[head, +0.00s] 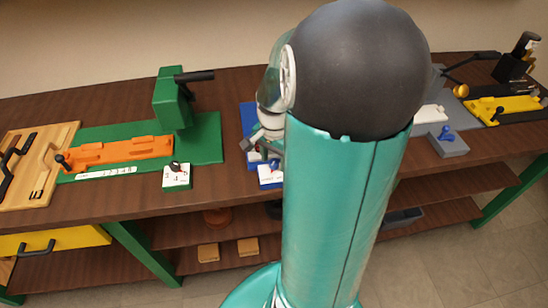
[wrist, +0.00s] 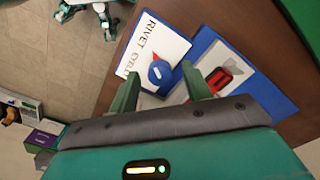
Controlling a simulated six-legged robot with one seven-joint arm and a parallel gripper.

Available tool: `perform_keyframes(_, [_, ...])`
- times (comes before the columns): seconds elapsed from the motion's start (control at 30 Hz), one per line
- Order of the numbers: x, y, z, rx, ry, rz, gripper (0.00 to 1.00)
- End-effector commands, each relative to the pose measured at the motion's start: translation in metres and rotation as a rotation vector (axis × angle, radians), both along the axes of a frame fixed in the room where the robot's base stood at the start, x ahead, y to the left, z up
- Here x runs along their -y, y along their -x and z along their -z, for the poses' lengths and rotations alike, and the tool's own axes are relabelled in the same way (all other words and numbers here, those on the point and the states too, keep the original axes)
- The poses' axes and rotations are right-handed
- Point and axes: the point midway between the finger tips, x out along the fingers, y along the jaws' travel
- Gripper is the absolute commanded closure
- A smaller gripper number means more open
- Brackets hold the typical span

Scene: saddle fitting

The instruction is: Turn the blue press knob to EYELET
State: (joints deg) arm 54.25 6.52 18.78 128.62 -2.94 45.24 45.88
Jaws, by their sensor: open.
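In the head view my gripper (head: 263,137) is above the blue press base (head: 248,116), and my arm hides much of the press. The card's front (head: 269,181) shows below it.
A red part (wrist: 224,78) lies on the blue press beside the knob. In the head view, a green press (head: 172,102) with an orange fixture (head: 120,152) and its own dial card (head: 177,177) stands left. A grey block with a blue knob (head: 447,143) is right.

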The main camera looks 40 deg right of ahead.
Motion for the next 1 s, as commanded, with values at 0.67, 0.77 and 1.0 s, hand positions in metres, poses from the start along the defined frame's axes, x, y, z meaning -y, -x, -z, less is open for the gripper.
perform_keyframes(0.67, [-0.0001, -0.0003, -0.0006, 0.0, 0.0, -0.017, 0.96])
perform_keyframes(0.77, [-0.0004, -0.0005, -0.0006, 0.0, 0.0, -0.045, 0.96])
perform_keyframes(1.0, [-0.0003, -0.0006, -0.0008, 0.0, 0.001, -0.176, 0.96])
